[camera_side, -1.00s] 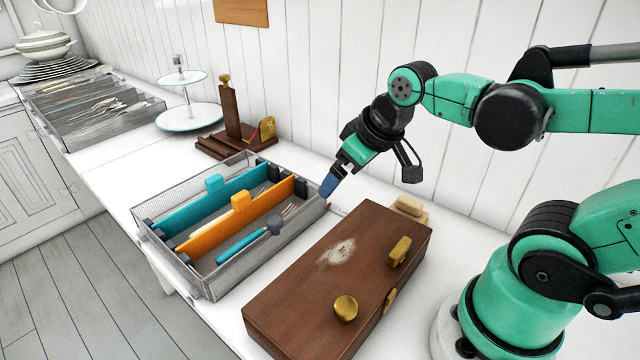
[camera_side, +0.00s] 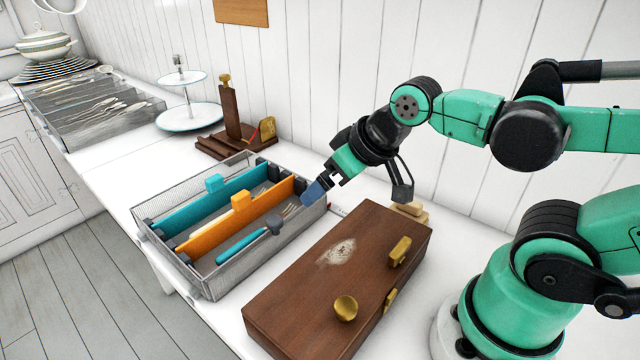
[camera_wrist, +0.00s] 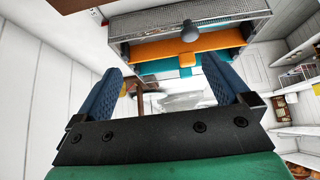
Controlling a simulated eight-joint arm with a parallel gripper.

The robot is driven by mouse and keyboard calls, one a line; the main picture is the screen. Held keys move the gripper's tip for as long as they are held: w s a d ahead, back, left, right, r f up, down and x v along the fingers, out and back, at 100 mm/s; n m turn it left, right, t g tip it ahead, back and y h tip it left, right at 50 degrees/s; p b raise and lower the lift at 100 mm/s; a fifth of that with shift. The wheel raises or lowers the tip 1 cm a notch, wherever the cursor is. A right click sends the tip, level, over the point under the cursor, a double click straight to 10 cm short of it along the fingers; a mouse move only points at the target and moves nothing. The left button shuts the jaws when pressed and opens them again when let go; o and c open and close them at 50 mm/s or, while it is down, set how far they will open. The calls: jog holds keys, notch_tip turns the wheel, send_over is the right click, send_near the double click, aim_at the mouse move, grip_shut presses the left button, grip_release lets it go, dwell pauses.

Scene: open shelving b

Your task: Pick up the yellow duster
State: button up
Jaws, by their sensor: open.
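A small yellow patch (camera_side: 267,129) on the dark wooden stand (camera_side: 215,149) looks like the yellow duster, but it is too small to be sure. In the wrist view, a yellow bit (camera_wrist: 122,89) shows beside the left finger, partly hidden by it. My gripper (camera_side: 313,192) has blue fingers and hangs above the right end of the mesh tray, apart from the stand. In the wrist view my gripper (camera_wrist: 165,85) has its fingers wide apart with nothing held between them.
The mesh tray (camera_side: 215,290) holds teal and orange dividers and cutlery. A brown wooden box (camera_side: 300,300) with brass knobs lies in front. Pale blocks (camera_side: 411,211) sit behind it. A tiered white stand (camera_side: 190,117) and a cutlery tray (camera_side: 140,108) stand farther left. The white wall is close behind.

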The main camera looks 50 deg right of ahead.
aim_at(408, 211)
jog(key=shift+o, duration=0.2)
